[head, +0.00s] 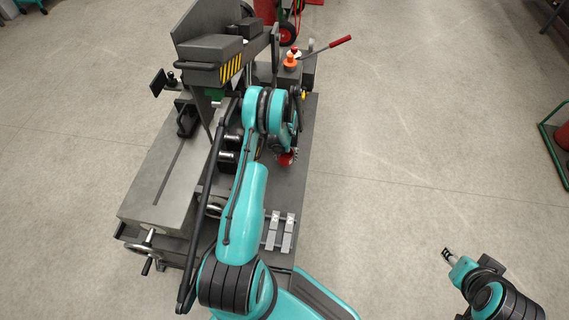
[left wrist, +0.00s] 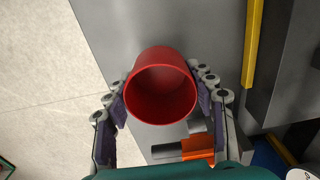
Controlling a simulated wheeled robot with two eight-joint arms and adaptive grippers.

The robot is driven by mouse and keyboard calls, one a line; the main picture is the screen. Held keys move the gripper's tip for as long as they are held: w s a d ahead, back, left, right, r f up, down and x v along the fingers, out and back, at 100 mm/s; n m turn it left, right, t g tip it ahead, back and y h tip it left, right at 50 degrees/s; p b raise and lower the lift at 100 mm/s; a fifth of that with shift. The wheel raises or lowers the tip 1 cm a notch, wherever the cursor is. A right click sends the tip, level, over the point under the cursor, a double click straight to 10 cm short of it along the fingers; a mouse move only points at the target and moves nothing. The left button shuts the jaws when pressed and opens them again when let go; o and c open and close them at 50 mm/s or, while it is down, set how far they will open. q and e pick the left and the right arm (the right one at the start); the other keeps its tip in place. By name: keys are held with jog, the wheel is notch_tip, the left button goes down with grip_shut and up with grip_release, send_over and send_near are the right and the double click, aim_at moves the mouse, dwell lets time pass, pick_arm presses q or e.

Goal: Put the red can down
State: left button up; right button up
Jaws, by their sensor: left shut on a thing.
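The red can (left wrist: 160,85) sits between the two fingers of my left gripper (left wrist: 159,92), with its round open-looking end facing the wrist camera. The fingers press on it from both sides. In the head view only a small red part of the can (head: 286,159) shows, beside my left gripper (head: 287,151) and partly covered by my arm. It is over the grey machine bed (head: 293,185); I cannot tell whether it touches the surface. My right gripper (head: 447,254) is at the lower right over bare floor, too small to tell open or shut.
A grey machine (head: 165,180) with a handwheel (head: 143,248) stands left of my arm. Orange knobs (head: 290,60) and a red-handled lever (head: 340,42) are at the back. In the left wrist view are an orange part (left wrist: 198,148) and a yellow bar (left wrist: 253,45).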

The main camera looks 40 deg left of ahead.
aim_at(284, 161)
pick_arm(q)
jog(key=shift+a+f, duration=0.4)
notch_tip(284, 161, down, 4)
jog(key=shift+r+b, duration=0.1)
jog(key=shift+b, duration=1)
jog(key=shift+r, duration=0.15)
jog(key=o, duration=0.8)
jog(key=shift+f, duration=0.2)
jog(key=shift+c, duration=0.2)
jog(key=o, duration=0.4)
jog(key=shift+r, duration=0.1)
